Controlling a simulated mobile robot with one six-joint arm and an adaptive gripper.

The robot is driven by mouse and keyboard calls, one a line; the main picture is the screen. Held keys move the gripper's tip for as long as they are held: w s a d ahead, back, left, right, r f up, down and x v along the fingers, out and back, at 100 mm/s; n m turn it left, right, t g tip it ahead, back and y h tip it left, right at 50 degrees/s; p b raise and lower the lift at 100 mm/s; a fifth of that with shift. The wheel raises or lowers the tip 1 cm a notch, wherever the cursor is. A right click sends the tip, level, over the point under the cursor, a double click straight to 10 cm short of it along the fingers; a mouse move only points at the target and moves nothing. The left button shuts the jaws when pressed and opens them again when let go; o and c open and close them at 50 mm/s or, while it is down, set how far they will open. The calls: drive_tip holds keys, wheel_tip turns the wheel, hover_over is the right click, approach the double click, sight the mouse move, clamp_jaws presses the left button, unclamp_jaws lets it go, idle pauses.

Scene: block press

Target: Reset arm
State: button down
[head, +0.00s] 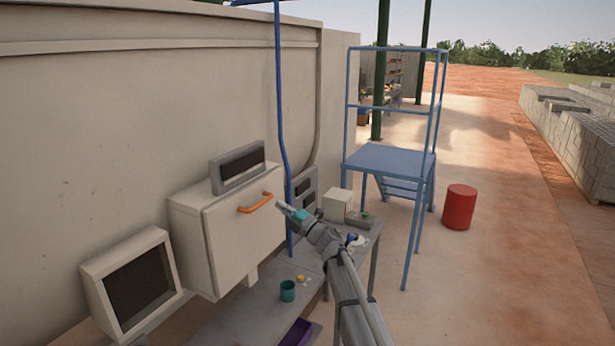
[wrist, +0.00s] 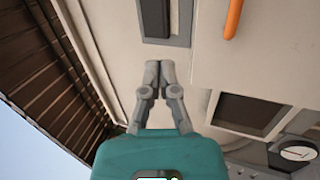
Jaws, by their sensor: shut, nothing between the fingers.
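My gripper (wrist: 152,82) is shut with its two fingertips together and nothing between them in the wrist view. In the head view my gripper (head: 281,206) is raised at the end of my arm, near the orange handle (head: 256,203) of the beige wall cabinet (head: 230,240). The handle (wrist: 233,18) also shows at the top of the wrist view, to the right of the fingers and apart from them.
A grey bench (head: 262,312) under the cabinet holds a teal cup (head: 288,291) and small yellow pieces. A dark-screened monitor (head: 138,283) is at left. A blue pipe (head: 281,120) runs down the wall. A blue platform (head: 390,160) and red barrel (head: 459,207) stand right; ground between is open.

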drive_tip(key=s+d+f+m+t+h+b, duration=0.15)
drive_tip(key=d+f+m+h+b, duration=0.25)
drive_tip(key=d+f+m+h, duration=0.8)
drive_tip(key=s+d+f+m+t+h+b, duration=0.15)
drive_tip(key=d+f+m+h+b, duration=0.25)
drive_tip(key=d+f+m+h, duration=0.75)
drive_tip(key=s+d+f+m+g+y+b, duration=0.1)
drive_tip(key=s+d+f+m+g+b, duration=0.15)
drive_tip(key=s+f+g, duration=0.35)
drive_tip(key=s+d+f+m+g+y+b, duration=0.15)
drive_tip(key=s+d+f, duration=0.25)
drive_tip(key=s, duration=0.4)
drive_tip(key=s+f+g+y+b, duration=0.1)
drive_tip(key=s+f+g, duration=0.2)
drive_tip(key=s, duration=0.5)
drive_tip(key=s+f+m+g+b, duration=0.1)
drive_tip(key=s+f+g, duration=0.2)
drive_tip(key=s, duration=0.4)
drive_tip(key=shift+s+a+f+g+y+b, duration=0.35)
drive_tip(key=shift+a+f+g+y, duration=0.1)
drive_tip(key=shift+g, duration=0.1)
